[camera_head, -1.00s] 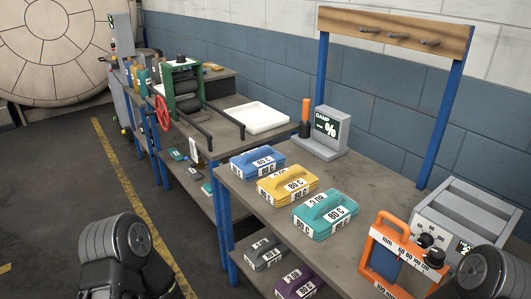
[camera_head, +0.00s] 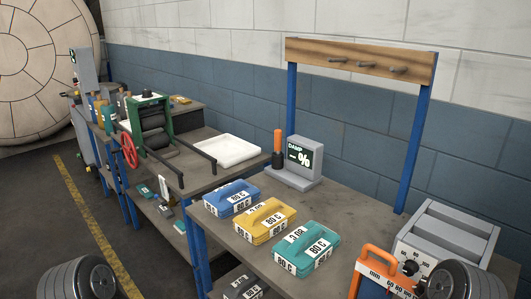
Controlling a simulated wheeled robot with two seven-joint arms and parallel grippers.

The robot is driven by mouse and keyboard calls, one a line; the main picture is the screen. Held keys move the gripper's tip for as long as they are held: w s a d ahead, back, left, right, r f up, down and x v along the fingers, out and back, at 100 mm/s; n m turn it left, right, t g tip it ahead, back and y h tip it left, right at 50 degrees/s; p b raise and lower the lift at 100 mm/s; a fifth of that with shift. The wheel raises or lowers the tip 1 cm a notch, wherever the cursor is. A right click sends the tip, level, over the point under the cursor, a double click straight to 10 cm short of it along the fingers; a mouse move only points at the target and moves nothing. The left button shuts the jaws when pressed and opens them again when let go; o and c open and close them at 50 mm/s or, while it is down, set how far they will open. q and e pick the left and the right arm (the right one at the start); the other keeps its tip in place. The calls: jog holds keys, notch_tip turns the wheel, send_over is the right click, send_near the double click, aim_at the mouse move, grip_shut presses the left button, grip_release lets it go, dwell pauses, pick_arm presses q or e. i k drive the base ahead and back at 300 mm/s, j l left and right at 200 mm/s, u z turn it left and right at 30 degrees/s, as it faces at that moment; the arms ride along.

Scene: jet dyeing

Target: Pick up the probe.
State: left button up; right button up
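The probe (camera_head: 278,145) has an orange handle and stands upright, its lower end in a dark holder beside the grey damp meter (camera_head: 305,158) with its "DAMP %" display. It is at the back of the near workbench (camera_head: 345,205). Rounded dark grey parts of my arms show at the bottom left and bottom right corners. No gripper fingers are visible, and nothing of mine is near the probe.
Blue (camera_head: 231,198), yellow (camera_head: 265,221) and teal (camera_head: 307,250) cases stand along the bench's front. An orange frame (camera_head: 378,262) and a grey slotted unit (camera_head: 445,235) are at right. A white tray (camera_head: 225,151) and a green-framed roller machine (camera_head: 152,125) stand on the bench behind.

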aim_at(278, 133)
jog(key=i+j, duration=0.5)
jog(key=j, duration=0.15)
jog(key=i+j, duration=1.05)
jog(key=j, duration=0.25)
jog(key=i+j, duration=0.5)
jog(key=j+z, duration=0.1)
jog(key=z, duration=2.35)
